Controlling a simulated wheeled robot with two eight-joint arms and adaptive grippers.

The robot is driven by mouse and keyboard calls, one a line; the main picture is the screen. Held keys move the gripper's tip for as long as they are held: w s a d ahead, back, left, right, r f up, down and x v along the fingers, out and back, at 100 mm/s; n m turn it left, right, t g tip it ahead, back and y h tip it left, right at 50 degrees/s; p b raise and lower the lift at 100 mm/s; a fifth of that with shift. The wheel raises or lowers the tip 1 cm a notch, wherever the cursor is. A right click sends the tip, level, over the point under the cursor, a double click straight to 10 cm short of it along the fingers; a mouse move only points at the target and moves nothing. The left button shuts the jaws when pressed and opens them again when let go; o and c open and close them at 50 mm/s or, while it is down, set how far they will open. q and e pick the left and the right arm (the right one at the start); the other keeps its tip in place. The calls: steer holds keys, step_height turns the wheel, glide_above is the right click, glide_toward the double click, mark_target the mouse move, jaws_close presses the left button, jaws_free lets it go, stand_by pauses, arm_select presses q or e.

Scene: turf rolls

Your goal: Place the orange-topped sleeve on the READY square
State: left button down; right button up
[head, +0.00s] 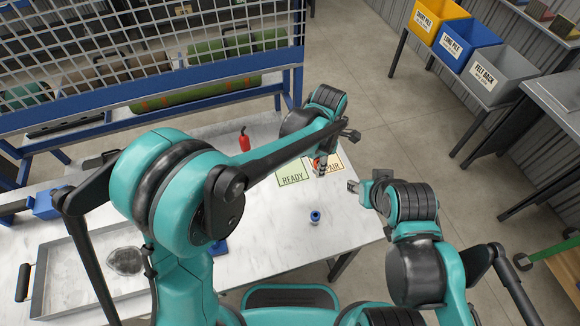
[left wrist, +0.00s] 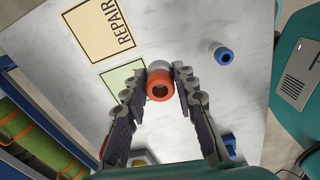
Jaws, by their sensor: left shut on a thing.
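My left gripper (left wrist: 158,84) is shut on the orange-topped sleeve (left wrist: 160,88), which has an orange ring top and a pale body. In the head view the sleeve shows only as a small orange patch (head: 322,160), mostly hidden by the gripper. The pale green READY square (head: 292,176) lies on the table; in the left wrist view it is beside the sleeve (left wrist: 116,79), partly covered by a finger. Whether the sleeve touches the table cannot be told. My right gripper (head: 364,185) is near the table's right edge, apart from the sleeve; its jaw opening is unclear.
The cream REPAIR square (left wrist: 99,29) adjoins READY. A blue-topped sleeve (head: 315,217) stands on the pale table (head: 285,240). A red tool (head: 244,140) stands farther back, and a metal tray (head: 55,290) sits at left. Labelled bins (head: 470,45) are beyond.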

arm_select(q)
steer(key=b, duration=0.2)
glide_above(290, 170)
step_height(290, 170, down, 7)
steer(key=shift+r, duration=0.15)
steer(key=shift+f+b, duration=0.85)
steer(key=shift+f, duration=1.15)
steer(key=shift+f, duration=0.25)
steer(key=c, duration=1.2)
jaws_free()
steer(key=shift+r, duration=0.1)
steer(key=shift+r, duration=0.1)
